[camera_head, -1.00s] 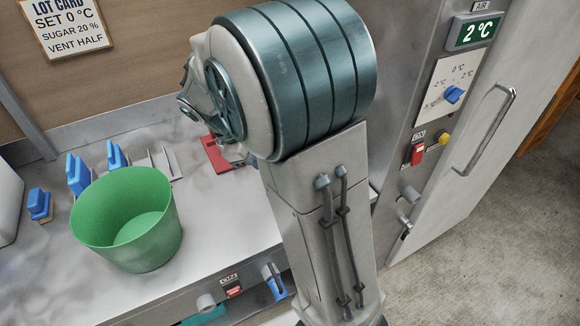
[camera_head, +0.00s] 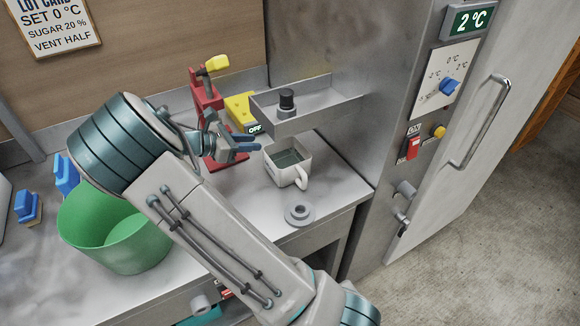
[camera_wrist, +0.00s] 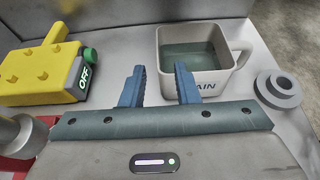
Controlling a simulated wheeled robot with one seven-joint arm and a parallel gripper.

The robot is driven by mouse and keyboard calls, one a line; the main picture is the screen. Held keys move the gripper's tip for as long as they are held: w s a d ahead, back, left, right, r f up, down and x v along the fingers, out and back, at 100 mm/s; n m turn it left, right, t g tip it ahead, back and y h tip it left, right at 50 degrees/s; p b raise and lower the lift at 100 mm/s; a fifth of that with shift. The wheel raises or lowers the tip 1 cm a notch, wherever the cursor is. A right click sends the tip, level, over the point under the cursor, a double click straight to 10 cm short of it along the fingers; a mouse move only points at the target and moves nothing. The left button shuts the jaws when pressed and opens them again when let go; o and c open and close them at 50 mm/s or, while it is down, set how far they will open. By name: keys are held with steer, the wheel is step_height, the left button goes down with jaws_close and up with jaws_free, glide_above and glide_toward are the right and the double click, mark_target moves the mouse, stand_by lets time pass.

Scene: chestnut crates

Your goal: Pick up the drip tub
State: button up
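The drip tub (camera_head: 291,172) is a square whitish tub with a side handle and dark greenish liquid inside. It stands upright on the steel bench, below the grey tray. In the wrist view the tub (camera_wrist: 205,75) lies just beyond my fingertips, its handle at right; lettering ending "AIN" shows on its near wall, partly hidden by a finger. My gripper (camera_head: 246,144) is left of the tub in the head view. Its two blue fingers (camera_wrist: 160,80) are apart with nothing between them, and I see no clear contact with the tub.
A grey tray (camera_head: 330,110) with a black knob juts over the tub. A red stand (camera_head: 204,100) and a yellow block marked OFF (camera_head: 239,108) are close behind my gripper. A grey ring (camera_head: 299,214) lies in front of the tub. A green bucket (camera_head: 125,250) stands at left.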

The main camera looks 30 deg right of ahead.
steer(key=p+x, duration=0.1)
steer(key=x, duration=0.6)
steer(key=shift+w+d+f, duration=0.2)
steer(key=shift+d, duration=0.1)
jaws_close()
